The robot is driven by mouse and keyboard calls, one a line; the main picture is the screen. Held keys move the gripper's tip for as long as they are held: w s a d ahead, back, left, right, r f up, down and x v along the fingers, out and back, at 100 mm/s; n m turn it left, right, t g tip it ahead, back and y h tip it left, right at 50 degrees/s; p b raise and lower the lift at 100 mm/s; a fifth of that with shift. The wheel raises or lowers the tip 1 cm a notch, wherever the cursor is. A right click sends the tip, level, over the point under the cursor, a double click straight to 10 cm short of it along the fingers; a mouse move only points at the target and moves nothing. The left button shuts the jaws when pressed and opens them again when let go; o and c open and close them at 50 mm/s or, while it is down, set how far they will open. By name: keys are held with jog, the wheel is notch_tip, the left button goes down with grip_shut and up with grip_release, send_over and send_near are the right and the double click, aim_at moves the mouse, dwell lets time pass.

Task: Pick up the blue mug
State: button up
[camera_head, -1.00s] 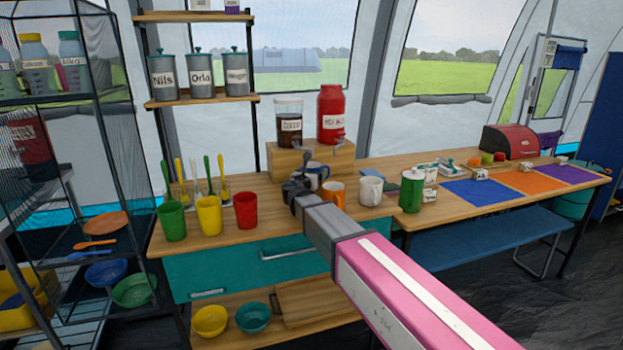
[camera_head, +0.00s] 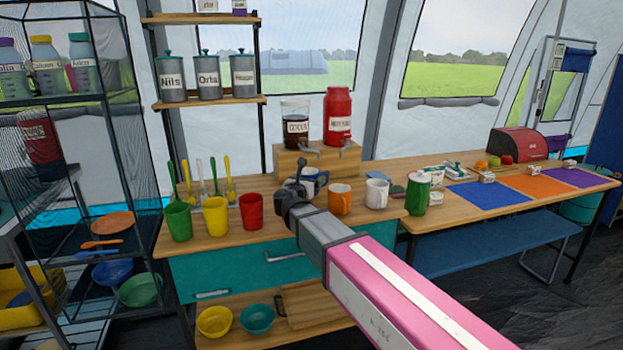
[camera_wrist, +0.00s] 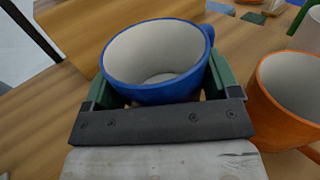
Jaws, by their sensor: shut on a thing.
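The blue mug (camera_wrist: 157,88) is blue outside and white inside, upright, and empty as far as its inside shows. Its handle sits at the upper right of the rim in the wrist view. My gripper (camera_wrist: 160,80) is shut on it, one green finger on each side of its body. In the head view the blue mug (camera_head: 318,179) is partly hidden behind my gripper (camera_head: 291,198), left of the orange mug. I cannot tell whether its base touches the counter.
An orange mug (camera_head: 340,199) stands close on the right, also in the wrist view (camera_wrist: 288,100). A white mug (camera_head: 377,194) and green canister (camera_head: 418,195) stand further right. A red cup (camera_head: 252,211) is to the left. The wooden dispenser stand (camera_head: 318,160) is behind.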

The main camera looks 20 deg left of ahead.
jog(key=shift+s+a, duration=0.15)
jog(key=shift+s, duration=1.25)
jog(key=shift+s+a, duration=0.2)
jog(key=shift+s, duration=1.2)
jog(key=shift+s+a, duration=0.15)
jog(key=shift+s, duration=1.25)
jog(key=shift+s, duration=0.1)
